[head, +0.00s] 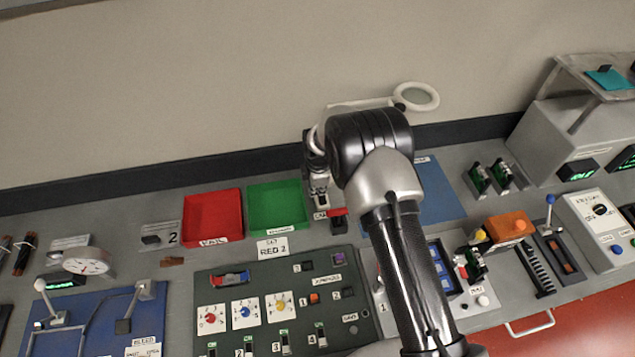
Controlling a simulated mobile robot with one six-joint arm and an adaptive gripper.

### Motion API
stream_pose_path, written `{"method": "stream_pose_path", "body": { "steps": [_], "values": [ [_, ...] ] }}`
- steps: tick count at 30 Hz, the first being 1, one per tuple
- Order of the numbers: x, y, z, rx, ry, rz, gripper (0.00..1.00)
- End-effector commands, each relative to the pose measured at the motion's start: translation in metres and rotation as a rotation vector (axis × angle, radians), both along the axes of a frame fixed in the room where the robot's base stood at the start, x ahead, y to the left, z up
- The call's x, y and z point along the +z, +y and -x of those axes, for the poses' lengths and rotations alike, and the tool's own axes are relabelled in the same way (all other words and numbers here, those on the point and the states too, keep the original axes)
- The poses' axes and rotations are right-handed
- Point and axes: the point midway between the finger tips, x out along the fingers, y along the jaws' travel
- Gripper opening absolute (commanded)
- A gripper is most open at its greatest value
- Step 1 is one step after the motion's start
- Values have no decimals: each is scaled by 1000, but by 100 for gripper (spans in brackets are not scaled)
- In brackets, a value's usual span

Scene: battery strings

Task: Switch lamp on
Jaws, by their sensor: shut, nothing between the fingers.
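A magnifier lamp with a white ring head (416,96) stands at the back against the wall. Its white arm (360,104) runs left and then behind my wrist. My gripper (320,197) points down at the back of the bench, in front of the lamp's arm. Its fingers are shut with nothing seen between them. A small red part (338,212) and a small label (320,214) lie just below the fingertips; I cannot tell whether the fingers touch them. The lamp's base and any switch are hidden or too small to make out.
A red tray (212,193) and a green tray (277,186) sit left of my gripper. A dark green panel (240,279) with dials and switches lies in front. A blue mat (438,170) is to the right. A grey cabinet (545,135) stands at the far right.

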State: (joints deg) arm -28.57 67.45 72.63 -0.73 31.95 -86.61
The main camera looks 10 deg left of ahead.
Motion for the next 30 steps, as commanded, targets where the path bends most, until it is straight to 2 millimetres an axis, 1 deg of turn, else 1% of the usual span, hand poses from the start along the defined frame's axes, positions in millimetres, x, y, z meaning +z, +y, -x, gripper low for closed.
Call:
{"method": "stream_pose_path", "body": {
  "steps": [4,15,19,21,23,30],
  "values": [
    [-7,0,-1,0,0,0,0],
    [-9,1,-1,0,-1,0,0],
    [-16,2,-3,0,-2,-1,0],
    [-21,8,-4,1,-3,-1,0],
    [-16,6,-3,0,0,0,0],
    [-15,5,-2,0,2,1,0]
  ]
}}
